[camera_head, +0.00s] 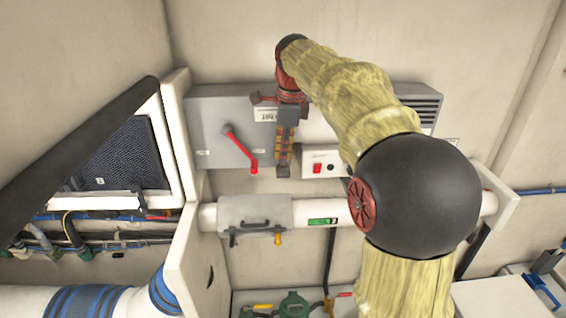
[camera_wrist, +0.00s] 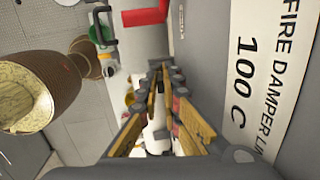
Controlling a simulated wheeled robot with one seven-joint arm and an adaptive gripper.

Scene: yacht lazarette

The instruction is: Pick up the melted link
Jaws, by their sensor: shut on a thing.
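My gripper (camera_head: 283,170) points down in front of the grey damper box (camera_head: 222,122) on the back wall. In the wrist view my gripper (camera_wrist: 164,76) has its yellow-and-black fingers drawn together at the tips around something small. The melted link is the likely thing between them, but the fingers hide it and I cannot make out its shape. The label reading "FIRE DAMPER" and "100 C" (camera_wrist: 258,90) is close beside the fingers in the wrist view. I cannot tell whether the held thing still touches the box.
A red lever (camera_head: 240,150) sticks out of the box just left of my gripper. A white panel with a red switch (camera_head: 317,168) is to the right. A white pipe (camera_head: 335,212) with a grey clamp cover (camera_head: 254,212) runs below. A framed dark filter (camera_head: 125,160) stands left.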

